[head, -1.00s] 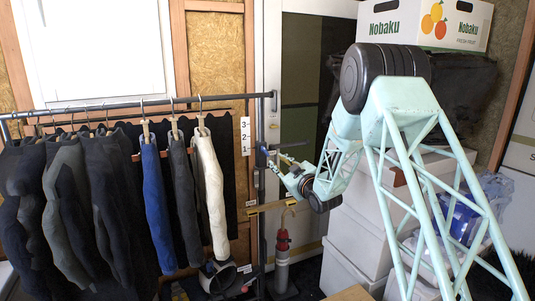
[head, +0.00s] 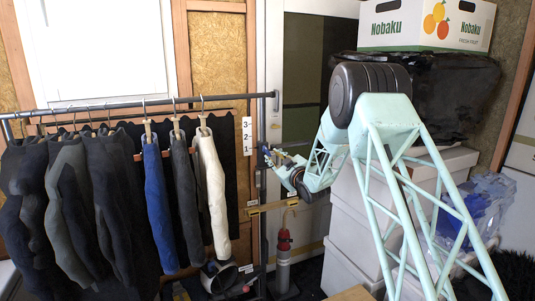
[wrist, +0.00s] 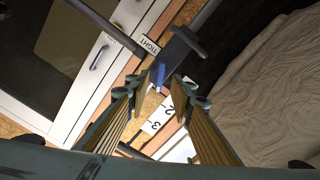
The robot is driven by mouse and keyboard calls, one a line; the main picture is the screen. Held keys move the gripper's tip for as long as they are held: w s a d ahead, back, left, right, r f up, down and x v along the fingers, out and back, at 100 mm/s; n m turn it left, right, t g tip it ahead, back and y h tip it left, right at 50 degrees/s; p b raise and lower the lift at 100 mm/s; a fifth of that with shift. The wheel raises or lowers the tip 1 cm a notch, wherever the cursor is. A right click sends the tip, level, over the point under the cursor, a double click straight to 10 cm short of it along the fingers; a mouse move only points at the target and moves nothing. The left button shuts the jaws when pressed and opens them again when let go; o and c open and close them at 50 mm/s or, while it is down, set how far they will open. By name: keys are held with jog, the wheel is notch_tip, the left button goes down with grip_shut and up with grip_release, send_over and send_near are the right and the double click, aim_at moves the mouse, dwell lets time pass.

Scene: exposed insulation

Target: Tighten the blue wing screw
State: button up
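The blue wing screw (wrist: 161,75) shows in the wrist view as a small blue upright tab in front of a dark grey bracket (wrist: 182,45). A white label reading TIGHT (wrist: 150,45) sits beside the bracket. My gripper (wrist: 166,84) is open, with one wooden-padded finger on each side of the blue tab in the picture. I see gaps beside the tab and cannot tell how far the fingertips are from it in depth. In the head view my gripper (head: 273,158) is at the clothes rail's right post; the screw is too small there to make out.
A clothes rail (head: 150,103) with several dark, blue and white garments stands at left. A brass-coloured bar (head: 270,207) and a red-topped cylinder (head: 283,245) are below my gripper. White boxes (head: 352,215) stand at right. A number strip (wrist: 157,118) shows near the fingers.

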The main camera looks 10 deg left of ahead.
aim_at(268, 153)
jog(key=shift+x, duration=3.45)
jog(key=shift+c, duration=0.7)
jog(key=c, duration=0.5)
